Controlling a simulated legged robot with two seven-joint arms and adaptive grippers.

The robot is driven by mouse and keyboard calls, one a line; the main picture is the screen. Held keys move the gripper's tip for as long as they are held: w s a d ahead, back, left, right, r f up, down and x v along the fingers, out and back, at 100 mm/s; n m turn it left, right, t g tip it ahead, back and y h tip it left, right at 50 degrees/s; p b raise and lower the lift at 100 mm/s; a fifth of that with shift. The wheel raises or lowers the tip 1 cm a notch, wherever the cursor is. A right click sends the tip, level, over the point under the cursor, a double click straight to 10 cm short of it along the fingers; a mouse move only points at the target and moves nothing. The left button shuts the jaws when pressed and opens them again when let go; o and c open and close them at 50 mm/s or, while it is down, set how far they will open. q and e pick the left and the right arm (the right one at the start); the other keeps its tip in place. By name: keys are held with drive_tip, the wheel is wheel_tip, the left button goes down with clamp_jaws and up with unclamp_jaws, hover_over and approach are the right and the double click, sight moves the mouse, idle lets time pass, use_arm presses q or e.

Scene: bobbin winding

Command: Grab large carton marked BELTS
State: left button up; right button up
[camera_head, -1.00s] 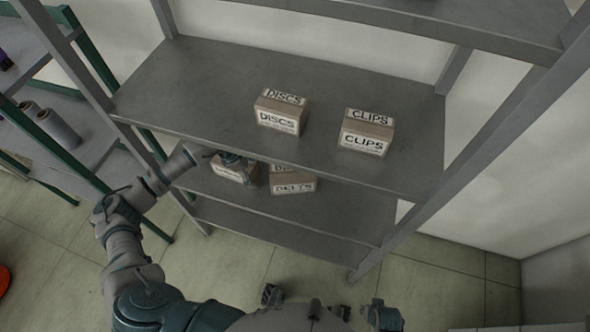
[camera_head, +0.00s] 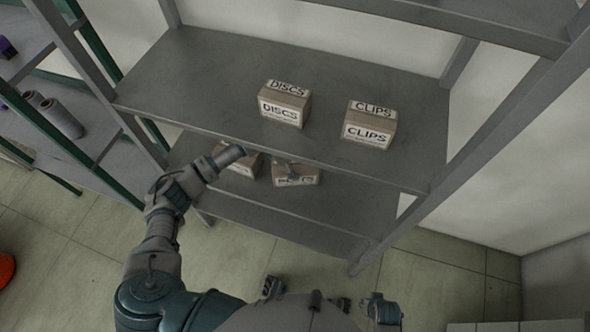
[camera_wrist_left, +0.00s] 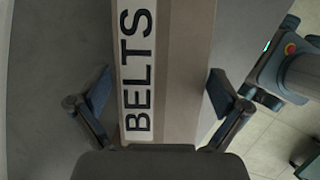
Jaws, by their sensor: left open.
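The BELTS carton (camera_head: 300,179) is a brown box with a white label on the lower shelf, partly hidden by the upper shelf's edge and my left gripper (camera_head: 287,168). In the left wrist view the carton (camera_wrist_left: 179,75) fills the middle, with BELTS reading up its white label. My left gripper (camera_wrist_left: 158,95) is open there, with one finger on each side of the carton. A gap shows between each finger and the box side, and the carton is not gripped. My right gripper does not show.
Another carton (camera_head: 249,163) stands just left on the lower shelf, partly behind my arm. The upper shelf (camera_head: 200,85) overhangs and carries a DISCS carton (camera_head: 284,105) and a CLIPS carton (camera_head: 369,126). A green-framed rack with grey rolls (camera_head: 62,118) stands left.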

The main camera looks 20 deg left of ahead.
use_arm(q)
drive_tip(key=shift+d+f, duration=0.15)
drive_tip(key=shift+f, duration=0.15)
drive_tip(key=c, duration=1.3)
drive_tip(key=shift+o, duration=0.2)
drive_tip(key=shift+r, duration=0.1)
